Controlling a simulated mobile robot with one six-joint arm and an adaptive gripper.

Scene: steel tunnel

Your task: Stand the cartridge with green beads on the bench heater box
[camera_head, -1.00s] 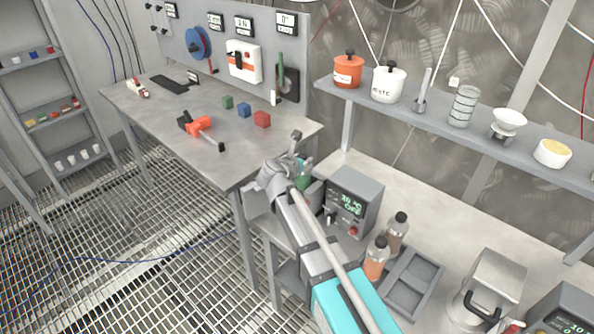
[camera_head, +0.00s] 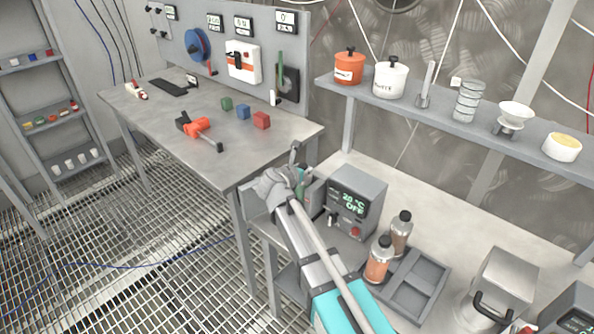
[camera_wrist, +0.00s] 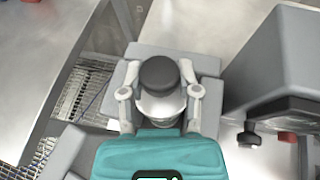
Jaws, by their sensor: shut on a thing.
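My gripper (camera_wrist: 160,92) is shut on a cartridge (camera_wrist: 160,104) with a dark round cap, one finger on each side of its clear body. The wrist view looks down on the cap, so the beads are hidden there. In the head view my gripper (camera_head: 290,180) is left of the bench heater box, and a bit of green shows at the held cartridge (camera_head: 303,174).
A shelf (camera_head: 430,118) with pots runs above. The higher table (camera_head: 215,175) is to the left.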

